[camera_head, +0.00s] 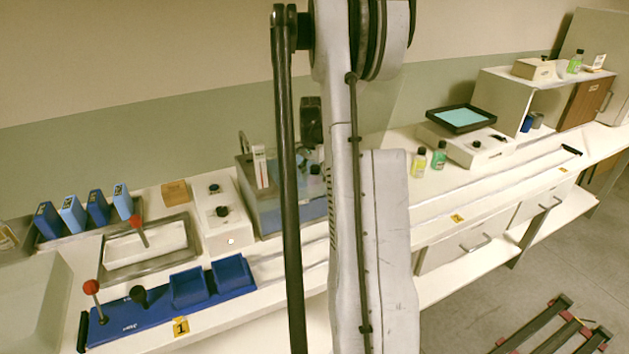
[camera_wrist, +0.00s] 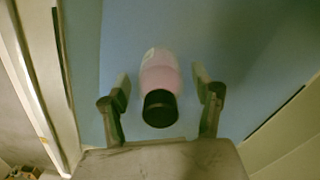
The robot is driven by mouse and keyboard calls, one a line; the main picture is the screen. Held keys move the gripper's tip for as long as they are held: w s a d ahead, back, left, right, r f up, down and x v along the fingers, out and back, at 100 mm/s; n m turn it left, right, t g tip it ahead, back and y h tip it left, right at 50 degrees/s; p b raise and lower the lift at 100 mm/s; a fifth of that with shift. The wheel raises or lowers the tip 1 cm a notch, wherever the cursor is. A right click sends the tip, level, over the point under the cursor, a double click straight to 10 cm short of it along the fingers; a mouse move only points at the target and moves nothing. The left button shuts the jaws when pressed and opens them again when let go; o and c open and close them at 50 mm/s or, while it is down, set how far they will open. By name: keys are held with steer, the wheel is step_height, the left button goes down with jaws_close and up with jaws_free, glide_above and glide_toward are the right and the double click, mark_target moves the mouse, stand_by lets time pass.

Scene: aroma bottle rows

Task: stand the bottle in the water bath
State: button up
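A bottle (camera_wrist: 160,75) with a pink body, a pale patch and a black cap (camera_wrist: 160,108) shows in the wrist view, seen from above with its cap toward me. Blue of the water bath (camera_wrist: 225,35) lies behind it. My gripper (camera_wrist: 161,83) has one finger on each side of the bottle, with a visible gap at both sides, so it is open. I cannot tell whether the bottle's base rests on the bath floor.
Left of the bath are a white device with black knobs (camera_head: 226,222), a metal tray (camera_head: 182,264) and a blue rack (camera_head: 125,320). Yellow (camera_head: 418,163) and green (camera_head: 439,156) bottles stand to the right, near a device with a black-rimmed tray (camera_head: 461,118). The front counter strip looks clear.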

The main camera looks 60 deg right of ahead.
steer(key=shift+r, duration=0.1)
step_height(320, 180, up, 12)
steer(key=shift+r+p, duration=0.1)
steer(key=shift+p, duration=0.4)
stand_by(0.6)
steer(key=w+a+r+n+t+h+p, duration=0.1)
steer(key=a+r+n, duration=0.2)
steer(key=a, duration=0.6)
steer(key=w+a+r+n+t, duration=0.1)
steer(key=w+a+r+n, duration=0.2)
steer(key=a, duration=0.6)
steer(key=a+r+n+t+h+p, duration=0.1)
steer(key=a+r+n, duration=0.25)
steer(key=a, duration=0.55)
steer(key=s+a+f+n+t+y+b, duration=0.1)
steer(key=s+a+n, duration=0.3)
steer(key=a, duration=0.8)
steer(key=s+a+f+n+t+y+b, duration=0.1)
steer(key=s+a+f+n+t, duration=0.2)
steer(key=s+a, duration=0.6)
steer(key=a+n, duration=0.2)
steer(key=a, duration=0.2)
steer(key=shift+f, duration=0.2)
